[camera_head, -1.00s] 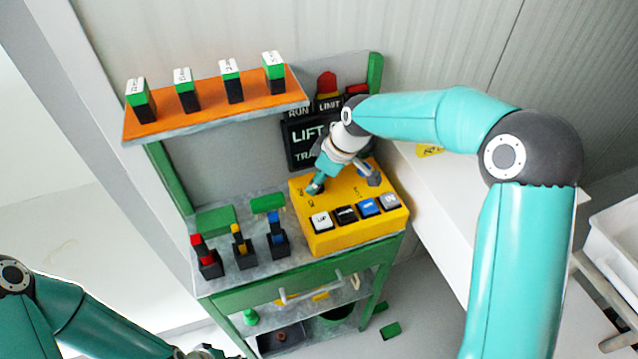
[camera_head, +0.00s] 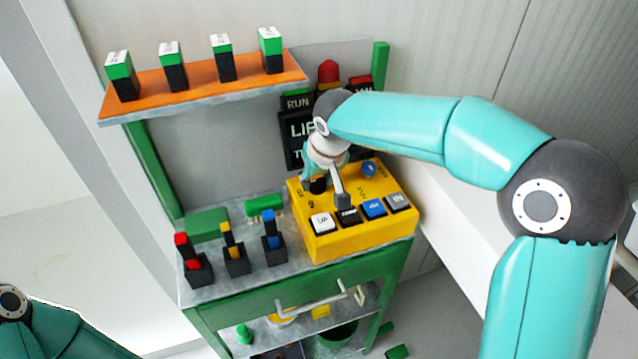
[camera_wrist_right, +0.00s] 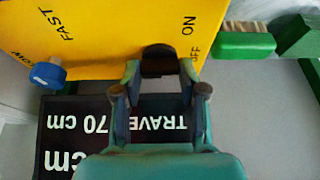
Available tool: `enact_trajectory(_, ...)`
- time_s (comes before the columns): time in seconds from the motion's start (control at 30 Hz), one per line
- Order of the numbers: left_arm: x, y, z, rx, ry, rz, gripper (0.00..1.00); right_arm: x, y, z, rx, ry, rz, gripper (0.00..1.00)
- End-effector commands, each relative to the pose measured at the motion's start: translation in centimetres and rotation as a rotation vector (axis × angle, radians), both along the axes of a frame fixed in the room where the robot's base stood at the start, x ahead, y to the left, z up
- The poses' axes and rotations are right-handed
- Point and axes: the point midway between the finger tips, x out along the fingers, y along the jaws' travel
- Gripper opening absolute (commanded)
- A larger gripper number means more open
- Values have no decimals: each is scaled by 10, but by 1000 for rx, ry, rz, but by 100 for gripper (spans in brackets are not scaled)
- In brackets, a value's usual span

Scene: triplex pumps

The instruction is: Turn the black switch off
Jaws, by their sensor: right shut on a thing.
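The yellow control box (camera_head: 328,243) stands on the bench. Its black switch (camera_head: 318,185) is a round knob at the back left of the top face. In the right wrist view the black switch (camera_wrist_right: 158,58) sits beside the words ON and OFF. My right gripper (camera_head: 323,190) reaches down over the box; in the right wrist view its fingertips (camera_wrist_right: 161,70) are on either side of the knob, shut on it. The gripper partly hides the knob in the head view. Only part of my left arm shows at the lower left; its gripper is out of view.
A blue knob (camera_head: 369,170) is on the box's back right, with a white button (camera_head: 321,222), black button (camera_head: 347,216), blue button (camera_head: 373,208) and grey button (camera_head: 398,202) in front. A dark display (camera_head: 298,130) stands behind. Red, yellow and blue-handled switches stand left.

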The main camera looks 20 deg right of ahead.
Motion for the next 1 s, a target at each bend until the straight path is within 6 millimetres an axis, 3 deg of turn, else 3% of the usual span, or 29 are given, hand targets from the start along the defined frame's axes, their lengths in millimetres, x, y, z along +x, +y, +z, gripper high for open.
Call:
enact_trajectory(0.53, 0, 0, -4, 0, 0, 0, 40, 2, 0, 3, 3, -7, -37, 7)
enact_trajectory(0.57, 0, 0, -4, 0, 0, 0, 40, 2, 0, 3, 3, -7, -37, 43)
enact_trajectory(0.6, 0, 0, -4, 0, 0, 0, 40, 2, 0, 3, 3, -7, -37, 50)
enact_trajectory(1.0, 0, 0, -3, 0, 0, 0, 40, -1, 0, 4, 2, -3, -35, 52)
